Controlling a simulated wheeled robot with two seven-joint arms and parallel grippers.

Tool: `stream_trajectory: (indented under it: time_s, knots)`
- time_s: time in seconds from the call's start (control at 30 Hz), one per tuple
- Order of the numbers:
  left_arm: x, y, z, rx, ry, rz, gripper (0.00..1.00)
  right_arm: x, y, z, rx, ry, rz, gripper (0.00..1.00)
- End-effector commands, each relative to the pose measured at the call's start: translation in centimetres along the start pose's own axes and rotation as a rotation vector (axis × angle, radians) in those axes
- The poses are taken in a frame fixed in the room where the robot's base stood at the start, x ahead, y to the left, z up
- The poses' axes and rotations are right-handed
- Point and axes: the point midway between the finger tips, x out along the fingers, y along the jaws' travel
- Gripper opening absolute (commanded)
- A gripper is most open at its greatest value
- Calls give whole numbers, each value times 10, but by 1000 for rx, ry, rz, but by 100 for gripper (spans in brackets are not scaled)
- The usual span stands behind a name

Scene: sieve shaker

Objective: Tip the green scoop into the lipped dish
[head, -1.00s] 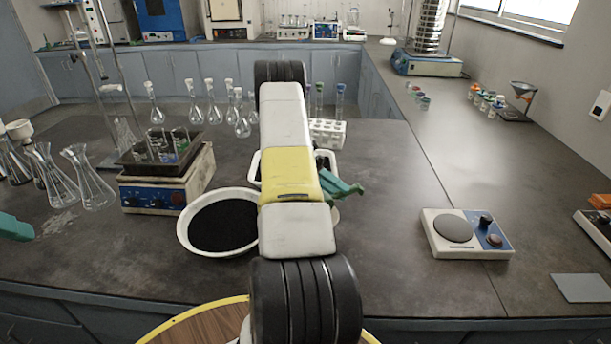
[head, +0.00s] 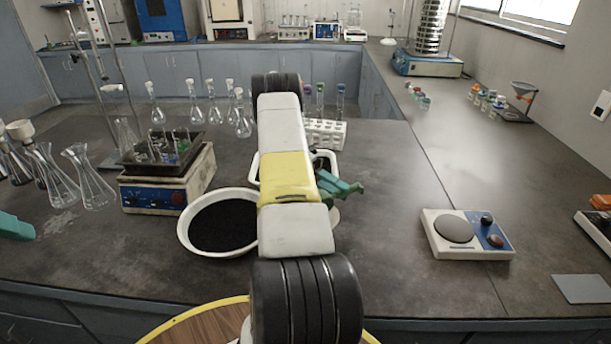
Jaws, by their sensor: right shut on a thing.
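My right arm reaches forward over the bench and hides much of the middle. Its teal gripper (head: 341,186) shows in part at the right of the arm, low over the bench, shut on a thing. The green scoop cannot be told apart from the teal fingers, and its bowl is hidden. A white lipped dish (head: 329,156) is largely behind my arm, with its rim showing beside the gripper. A wide white bowl (head: 184,236) with black grains stands left of the arm. My left gripper (head: 16,227) shows only partly at the left edge, over the bench.
A hotplate (head: 150,194) carrying a dark tray of glassware stands left of the bowl, with flasks (head: 90,175) beside it. A white tube rack (head: 326,133) stands behind the dish. A small balance-like device (head: 440,243) stands at right. The bench between it and my right gripper is clear.

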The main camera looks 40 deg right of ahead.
Motion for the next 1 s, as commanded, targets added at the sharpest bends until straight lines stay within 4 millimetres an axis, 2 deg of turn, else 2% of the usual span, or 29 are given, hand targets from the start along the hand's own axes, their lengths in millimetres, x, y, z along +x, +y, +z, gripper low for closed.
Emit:
stream_trajectory:
  time_s: [0.47, 0.8, 1.0]
  knots:
    - [0, 0, 0, 0, 0, 0, 36, 0, 0, 0, 1, 0, 3, 0]
    - [0, 0, 0, 0, 0, 0, 36, 8, -10, -3, 115, -1, 276, 0]
    - [0, 0, 0, 0, 0, 0, 36, 9, -10, -4, 137, -2, 326, 0]
